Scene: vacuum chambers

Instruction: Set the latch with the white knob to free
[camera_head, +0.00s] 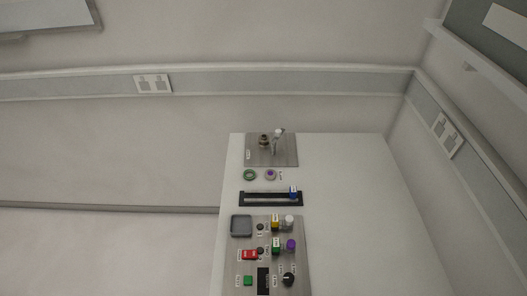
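A lever with a pale tip (279,133) stands on the upper metal plate (286,158). The labels are too small to read, so I cannot tell any latch's setting. Neither of my grippers is in view.
The panels lie on a white bench (360,210), bare on its right. A black slot with a blue slider (293,192) lies between the plates. A grey tray (241,226), red part (250,255) and black dial (288,280) are also there. Walls stand behind and right.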

